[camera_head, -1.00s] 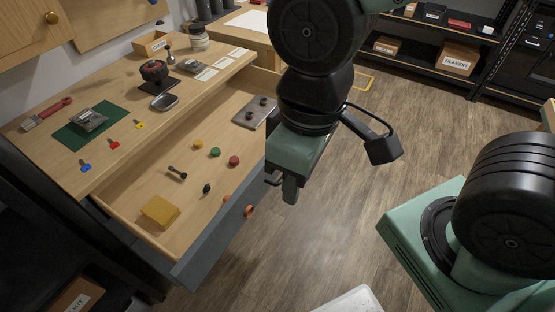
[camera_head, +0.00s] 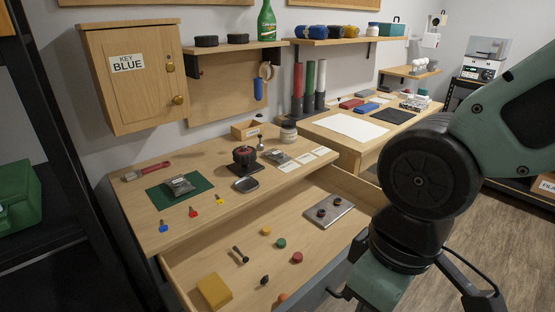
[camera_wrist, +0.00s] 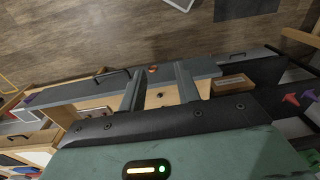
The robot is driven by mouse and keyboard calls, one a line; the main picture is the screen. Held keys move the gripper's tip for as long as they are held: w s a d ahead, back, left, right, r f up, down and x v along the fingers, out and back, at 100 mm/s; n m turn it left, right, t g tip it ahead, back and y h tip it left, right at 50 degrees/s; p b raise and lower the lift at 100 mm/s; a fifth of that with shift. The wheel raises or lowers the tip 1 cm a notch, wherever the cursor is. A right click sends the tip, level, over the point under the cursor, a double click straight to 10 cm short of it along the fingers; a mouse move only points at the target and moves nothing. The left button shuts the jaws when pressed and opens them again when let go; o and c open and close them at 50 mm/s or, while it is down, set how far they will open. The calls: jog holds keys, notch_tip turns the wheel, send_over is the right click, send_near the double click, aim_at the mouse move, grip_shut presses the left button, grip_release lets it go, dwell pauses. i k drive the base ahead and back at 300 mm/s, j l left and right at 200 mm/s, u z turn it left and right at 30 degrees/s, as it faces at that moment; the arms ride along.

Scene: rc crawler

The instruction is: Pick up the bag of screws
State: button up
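A greyish, clear-looking bag (camera_head: 180,186), which looks like the bag of screws, lies on a green mat (camera_head: 199,183) on the left part of the workbench top (camera_head: 230,218). Its contents are too small to make out. My gripper (camera_wrist: 159,86) is open and empty in the wrist view, its two fingers well apart. I cannot pick out the bag in the wrist view.
An open drawer (camera_head: 325,244) juts out below the bench, holding a yellow block (camera_head: 214,290), a metal plate (camera_head: 329,211) and small knobs. Blue, red and yellow keys (camera_head: 193,212), a red-handled brush (camera_head: 146,172) and a black-based device (camera_head: 245,159) surround the mat.

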aim_at(280, 157)
jog(key=i+l+u, duration=0.45)
jog(key=i, duration=0.25)
jog(key=l+u, duration=0.15)
jog(key=l, duration=0.35)
jog(key=i, duration=0.05)
